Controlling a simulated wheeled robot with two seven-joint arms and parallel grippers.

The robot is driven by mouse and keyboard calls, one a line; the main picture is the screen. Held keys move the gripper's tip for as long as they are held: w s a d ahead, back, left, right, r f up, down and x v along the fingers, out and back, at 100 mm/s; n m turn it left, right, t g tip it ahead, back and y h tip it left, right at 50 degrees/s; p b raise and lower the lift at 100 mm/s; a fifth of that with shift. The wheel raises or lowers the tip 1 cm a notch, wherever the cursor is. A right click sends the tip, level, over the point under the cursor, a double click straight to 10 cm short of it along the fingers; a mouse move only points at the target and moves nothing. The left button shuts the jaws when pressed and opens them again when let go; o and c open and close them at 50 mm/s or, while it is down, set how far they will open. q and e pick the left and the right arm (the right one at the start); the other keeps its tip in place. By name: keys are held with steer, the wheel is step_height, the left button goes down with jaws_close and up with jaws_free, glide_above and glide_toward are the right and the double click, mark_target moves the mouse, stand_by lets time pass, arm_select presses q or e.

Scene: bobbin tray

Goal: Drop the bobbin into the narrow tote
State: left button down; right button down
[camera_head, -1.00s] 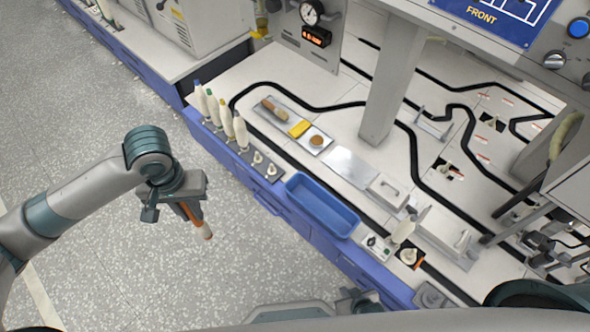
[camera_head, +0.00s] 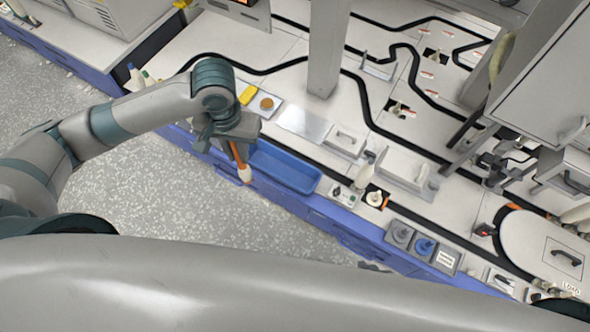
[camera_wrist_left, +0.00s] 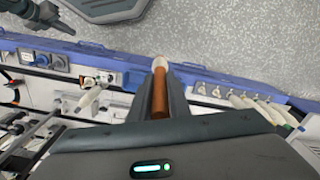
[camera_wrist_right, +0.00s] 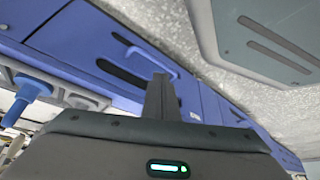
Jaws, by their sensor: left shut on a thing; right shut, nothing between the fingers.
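The bobbin (camera_head: 240,160) is a slim orange-brown rod with a pale end. My left gripper (camera_head: 232,143) is shut on it, and it points downward in the head view. In the left wrist view the bobbin (camera_wrist_left: 160,92) sticks out between the fingers. The narrow tote (camera_head: 290,171) is a blue open tray on the bench's front edge, and it looks empty. The left gripper and bobbin overlap its left end in the head view; the height between them is unclear. My right gripper (camera_wrist_right: 160,97) is shut and empty beside the blue bench front.
Bottle-like white spools (camera_head: 136,76) stand at the bench's left, partly behind my arm. A yellow block (camera_head: 248,94) and a round brown item (camera_head: 266,103) lie behind the tote. A grey post (camera_head: 325,50) rises further back. Grey holders with a blue peg (camera_head: 424,245) sit to the right.

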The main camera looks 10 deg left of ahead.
arm_select(q)
steer(key=shift+w+d, duration=0.1)
stand_by(0.3)
